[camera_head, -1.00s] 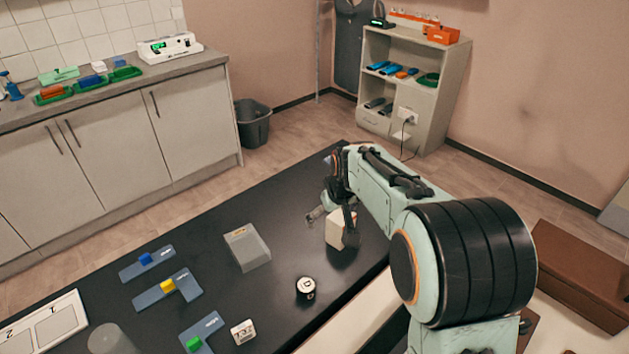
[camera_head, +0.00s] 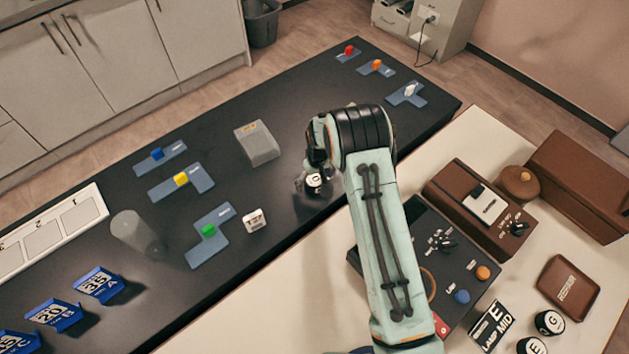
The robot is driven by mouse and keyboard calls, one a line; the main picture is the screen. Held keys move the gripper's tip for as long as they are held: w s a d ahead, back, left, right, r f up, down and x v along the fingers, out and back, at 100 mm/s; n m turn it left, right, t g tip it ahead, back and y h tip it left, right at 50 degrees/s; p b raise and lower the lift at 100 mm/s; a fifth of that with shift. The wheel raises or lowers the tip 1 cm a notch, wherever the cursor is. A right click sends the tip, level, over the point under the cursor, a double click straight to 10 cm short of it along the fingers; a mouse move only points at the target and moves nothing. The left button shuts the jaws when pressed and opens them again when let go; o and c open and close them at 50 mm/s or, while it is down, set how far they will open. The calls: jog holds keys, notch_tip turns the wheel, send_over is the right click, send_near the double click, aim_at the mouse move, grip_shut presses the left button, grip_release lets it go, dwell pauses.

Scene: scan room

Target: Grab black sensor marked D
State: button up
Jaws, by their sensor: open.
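The black sensor (camera_head: 314,183), a small cylinder with a pale top, stands on the dark bench, just left of my arm. Its mark is too small to read for certain. My gripper (camera_head: 313,187) is open and low over the bench, right at the sensor. Its fingers appear to be on either side of the sensor, but the wrist partly hides it and I cannot tell whether they touch it.
A grey box (camera_head: 257,146) stands left of the gripper, and a white numbered cube (camera_head: 254,221) is nearer the front. Blue plates with coloured blocks (camera_head: 208,230) lie farther left. The pale table (camera_head: 560,240) holds brown cases and round black sensors (camera_head: 549,322).

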jog(key=c, duration=1.3)
jog(key=shift+r, duration=0.1)
